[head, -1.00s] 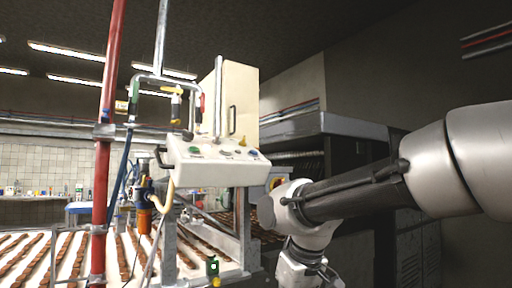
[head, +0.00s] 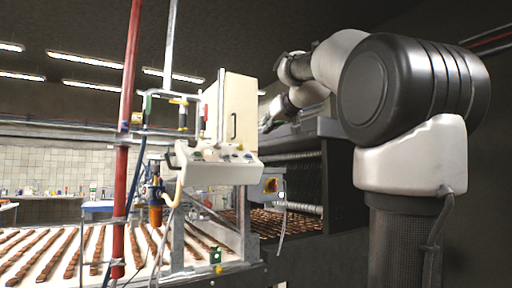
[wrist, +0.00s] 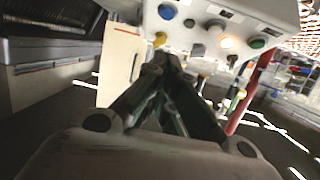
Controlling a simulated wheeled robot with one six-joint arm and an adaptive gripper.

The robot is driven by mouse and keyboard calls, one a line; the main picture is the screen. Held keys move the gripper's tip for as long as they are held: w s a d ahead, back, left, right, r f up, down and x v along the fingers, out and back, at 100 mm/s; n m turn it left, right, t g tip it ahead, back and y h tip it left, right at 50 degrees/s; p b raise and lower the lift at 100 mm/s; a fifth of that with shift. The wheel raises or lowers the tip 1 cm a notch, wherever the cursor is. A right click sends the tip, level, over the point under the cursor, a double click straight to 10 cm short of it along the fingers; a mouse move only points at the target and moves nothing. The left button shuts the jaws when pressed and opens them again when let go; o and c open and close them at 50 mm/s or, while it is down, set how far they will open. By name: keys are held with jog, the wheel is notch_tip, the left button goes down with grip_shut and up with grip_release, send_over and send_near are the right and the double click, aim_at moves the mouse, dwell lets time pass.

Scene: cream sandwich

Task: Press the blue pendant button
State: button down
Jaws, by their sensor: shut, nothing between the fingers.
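The white control pendant (head: 215,170) hangs in the middle of the head view, with a row of buttons on its sloped face. The blue button (head: 248,156) is at its right end. In the wrist view the pendant appears upside down, and the blue button (wrist: 167,11) is at the top, left of centre. My gripper (head: 266,126) is above and to the right of the pendant in the head view. In the wrist view my gripper (wrist: 160,62) has its fingers together and empty. Its tips show below the blue button, apart from it in the picture.
A yellow knob (wrist: 160,39) and a green button (wrist: 257,43) are also on the pendant. A cream cabinet (head: 238,110) stands behind it. A red pole (head: 126,150) rises at left. A conveyor (head: 50,265) with rows of brown bars runs below.

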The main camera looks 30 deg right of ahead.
jog(key=shift+w+f, duration=0.1)
jog(key=shift+w, duration=0.1)
send_over(251, 163)
jog(key=s, duration=0.1)
notch_tip(251, 163, down, 3)
jog(key=shift+s+d, duration=0.1)
jog(key=shift+d, duration=0.05)
jog(key=shift+w+f, duration=0.25)
jog(key=shift+f, duration=0.25)
jog(key=shift+w+f, duration=0.2)
jog(key=shift+f, duration=0.3)
jog(key=shift+w+f, duration=0.35)
jog(key=shift+f, duration=0.2)
